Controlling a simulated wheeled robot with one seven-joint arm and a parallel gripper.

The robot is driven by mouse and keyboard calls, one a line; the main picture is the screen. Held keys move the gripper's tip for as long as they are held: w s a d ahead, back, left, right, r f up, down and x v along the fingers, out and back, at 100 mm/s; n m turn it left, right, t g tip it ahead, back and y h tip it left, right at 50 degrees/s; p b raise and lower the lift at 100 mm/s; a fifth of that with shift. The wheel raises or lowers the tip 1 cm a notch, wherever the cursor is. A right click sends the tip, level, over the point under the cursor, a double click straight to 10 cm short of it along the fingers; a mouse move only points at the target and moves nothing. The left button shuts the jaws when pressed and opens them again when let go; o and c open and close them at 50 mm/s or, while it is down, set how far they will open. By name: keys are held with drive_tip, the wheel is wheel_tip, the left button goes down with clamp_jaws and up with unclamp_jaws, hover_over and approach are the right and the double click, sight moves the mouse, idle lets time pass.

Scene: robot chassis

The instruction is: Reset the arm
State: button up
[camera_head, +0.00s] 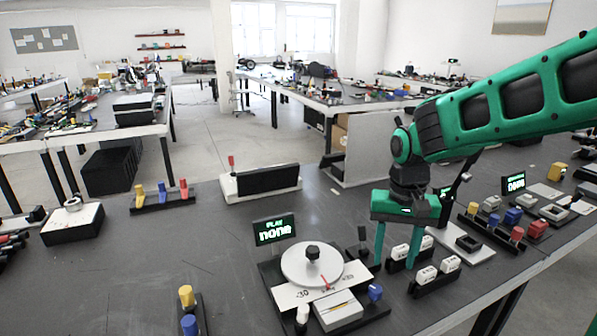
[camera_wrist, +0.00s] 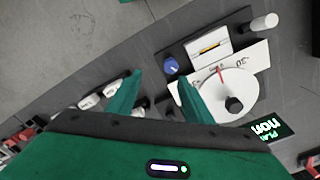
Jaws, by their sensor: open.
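My gripper (camera_head: 398,258) is green and points down at the end of my green arm. It is open, with its two fingers apart and nothing held between them. In the head view it hangs between a dial device (camera_head: 312,264) with a white disc and black knob, on its left, and small white blocks (camera_head: 426,274) in black holders, on its right. In the wrist view the gripper (camera_wrist: 155,90) shows both fingers, with the dial's white disc (camera_wrist: 238,88) to the right and white blocks (camera_wrist: 88,101) to the left.
Coloured pegs in a black holder (camera_head: 163,200) stand at the left, and a black-fronted box (camera_head: 266,182) at the back. The table's middle left is clear.

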drive_tip(key=s+d+m, duration=0.1)
drive_tip(key=s+d, duration=0.6)
drive_tip(key=s, duration=0.3)
drive_tip(key=s+d+m, duration=0.1)
drive_tip(key=s+d, duration=0.7)
drive_tip(key=s, duration=0.3)
drive_tip(key=shift+s+r+m, duration=0.25)
drive_tip(key=shift+m, duration=0.15)
drive_tip(key=shift+w+f, duration=0.25)
drive_tip(key=shift+w, duration=0.35)
